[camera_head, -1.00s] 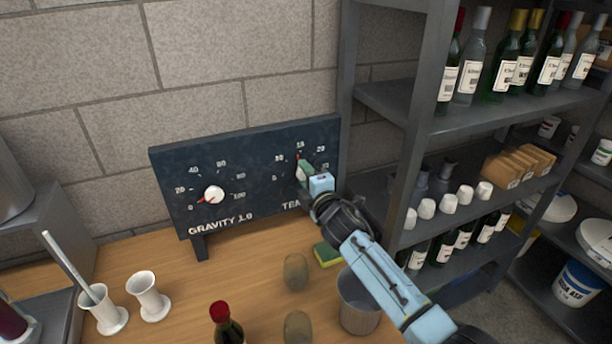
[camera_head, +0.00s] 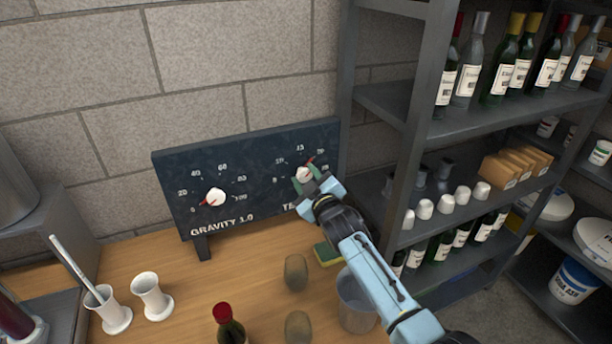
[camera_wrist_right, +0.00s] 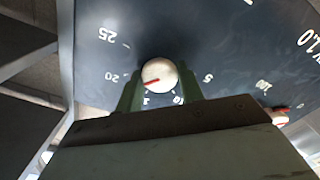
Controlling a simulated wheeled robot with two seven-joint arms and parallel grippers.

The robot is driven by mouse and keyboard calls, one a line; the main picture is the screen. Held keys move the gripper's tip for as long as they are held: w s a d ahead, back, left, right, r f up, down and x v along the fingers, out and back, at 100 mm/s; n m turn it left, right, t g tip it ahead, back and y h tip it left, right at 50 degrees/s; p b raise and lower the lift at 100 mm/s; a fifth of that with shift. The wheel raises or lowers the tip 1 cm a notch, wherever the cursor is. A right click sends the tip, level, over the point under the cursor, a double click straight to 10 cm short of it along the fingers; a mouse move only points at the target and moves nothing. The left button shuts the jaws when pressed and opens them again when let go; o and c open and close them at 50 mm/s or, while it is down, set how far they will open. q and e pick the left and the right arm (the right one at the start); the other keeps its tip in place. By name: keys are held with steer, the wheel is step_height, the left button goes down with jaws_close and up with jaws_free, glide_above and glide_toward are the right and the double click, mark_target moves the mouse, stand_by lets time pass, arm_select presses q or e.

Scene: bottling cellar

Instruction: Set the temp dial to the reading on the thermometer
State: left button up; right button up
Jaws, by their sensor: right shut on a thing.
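The temp dial is a white knob with a red pointer on the dark panel (camera_head: 180,175), and it shows in the head view (camera_head: 303,174). My right gripper (camera_head: 308,183) is shut on this temp knob. In the right wrist view its green fingers sit on either side of the knob (camera_wrist_right: 158,74). The red pointer points up and right in the head view, toward the 20 side of the scale. In the wrist view it points to the lower left, roughly toward the 20. I cannot make out a thermometer or its reading. My left gripper is not in view.
The gravity dial (camera_head: 215,196) is left on the same panel. White cylinders (camera_head: 150,297), a red-capped bottle (camera_head: 228,326), a grey bin (camera_head: 356,303) and a sponge (camera_head: 327,254) stand on the wooden bench. Metal shelves (camera_head: 392,150) with bottles rise close on the right.

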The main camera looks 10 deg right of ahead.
steer(key=m+p, duration=0.1)
steer(key=m, duration=0.4)
steer(key=shift+m, duration=0.4)
steer(key=m, duration=0.5)
steer(key=shift+m, duration=0.3)
steer(key=o, duration=0.9)
steer(key=shift+o, duration=0.2)
steer(key=shift+s+d+p, duration=0.1)
steer(key=shift+p, duration=0.2)
steer(key=s+d+p, duration=0.1)
steer(key=s+d, duration=0.1)
steer(key=s, duration=1.1)
steer(key=shift+d, duration=0.25)
